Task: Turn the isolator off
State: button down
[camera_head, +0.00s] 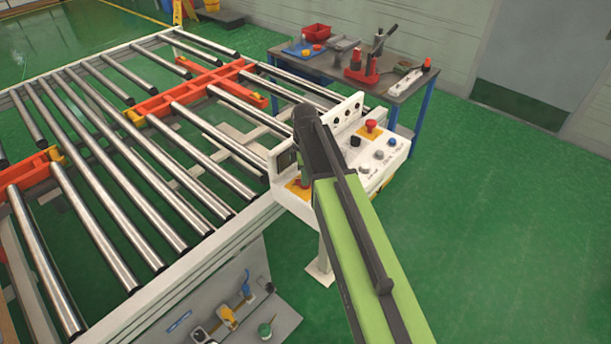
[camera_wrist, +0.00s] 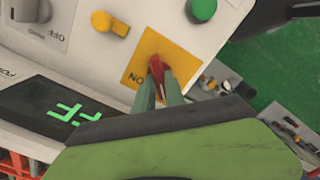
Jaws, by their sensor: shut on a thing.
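The isolator is a red handle (camera_wrist: 155,66) on a yellow plate (camera_wrist: 142,52), seen in the wrist view. Lettering that reads as "ON", upside down, is on the plate beside the handle. My gripper (camera_wrist: 160,86) is shut on the red handle, its two fingers coming up from below. In the head view the isolator's orange-yellow plate (camera_head: 292,188) shows at the left end of the white control panel (camera_head: 397,156), with my gripper (camera_head: 304,185) over it. My arm hides much of the panel there.
Near the isolator are a yellow knob (camera_wrist: 112,23), a green button (camera_wrist: 202,10) and a dark display (camera_wrist: 58,108) with green characters. A red mushroom button (camera_head: 371,125) stands on the panel. The roller conveyor (camera_head: 120,190) lies left; a tool table (camera_head: 405,85) stands behind.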

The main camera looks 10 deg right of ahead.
jog(key=shift+w+d, duration=0.1)
jog(key=shift+d, duration=0.05)
dwell(0.4)
jog(key=c, duration=1.4)
grip_release()
jog(key=shift+r+p, duration=0.55)
notch_tip(320, 180, up, 16)
jog(key=p, duration=1.6)
jog(key=shift+r, duration=0.15)
